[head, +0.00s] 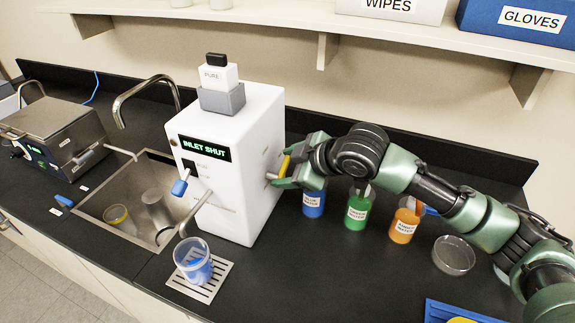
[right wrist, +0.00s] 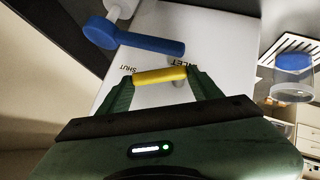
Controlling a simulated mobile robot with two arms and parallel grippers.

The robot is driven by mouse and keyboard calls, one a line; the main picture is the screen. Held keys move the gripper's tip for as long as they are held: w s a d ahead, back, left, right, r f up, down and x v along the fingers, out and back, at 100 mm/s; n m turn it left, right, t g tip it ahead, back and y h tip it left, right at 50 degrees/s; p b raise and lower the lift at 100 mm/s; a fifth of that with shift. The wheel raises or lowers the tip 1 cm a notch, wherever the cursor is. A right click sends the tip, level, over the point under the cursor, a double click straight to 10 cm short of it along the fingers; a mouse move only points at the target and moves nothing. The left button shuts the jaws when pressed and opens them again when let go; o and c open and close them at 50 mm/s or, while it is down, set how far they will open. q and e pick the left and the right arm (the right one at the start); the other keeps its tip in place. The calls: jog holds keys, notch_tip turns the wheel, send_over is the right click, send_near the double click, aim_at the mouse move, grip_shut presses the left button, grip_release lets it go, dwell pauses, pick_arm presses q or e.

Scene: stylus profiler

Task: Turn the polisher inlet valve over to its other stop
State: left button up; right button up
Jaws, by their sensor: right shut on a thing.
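The polisher (head: 240,160) is a white box on the black bench, and its display (head: 203,148) reads INLET SHUT. On its right side is the inlet valve's yellow handle (head: 284,166). My right gripper (head: 283,170) is shut on this handle. In the right wrist view, the yellow handle (right wrist: 160,75) lies across between the two fingertips, beside the printed words INLET and SHUT. A blue lever (right wrist: 145,42) shows just beyond it in that view. My left gripper is not in view.
A blue-handled tap (head: 180,187) is on the polisher's front, above a beaker (head: 193,262) on a drip grate (head: 210,283). Blue (head: 313,203), green (head: 356,211) and orange (head: 404,225) bottles stand right of the polisher, below my right arm. A sink (head: 140,190) is at left.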

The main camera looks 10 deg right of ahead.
jog(key=shift+s+a+f+n+t+h+b, duration=0.1)
jog(key=shift+s+a+n+t+h+b, duration=0.25)
jog(key=shift+n+t+b, duration=0.8)
jog(key=shift+s+a+r+n+t+h+b, duration=0.1)
jog(key=shift+s+a+n+t+h+b, duration=0.15)
jog(key=shift+s+n+t+b, duration=0.85)
jog(key=shift+w+a+f+n+t+h+b, duration=0.1)
jog(key=shift+w+a+n+t+h+b, duration=0.4)
jog(key=shift+t+b, duration=1.25)
jog(key=shift+s+d, duration=0.25)
jog(key=o, duration=1.4)
jog(key=shift+s, duration=0.1)
jog(key=p+v, duration=0.1)
jog(key=v, duration=0.6)
jog(key=shift+s+d, duration=0.1)
jog(key=shift+s, duration=0.2)
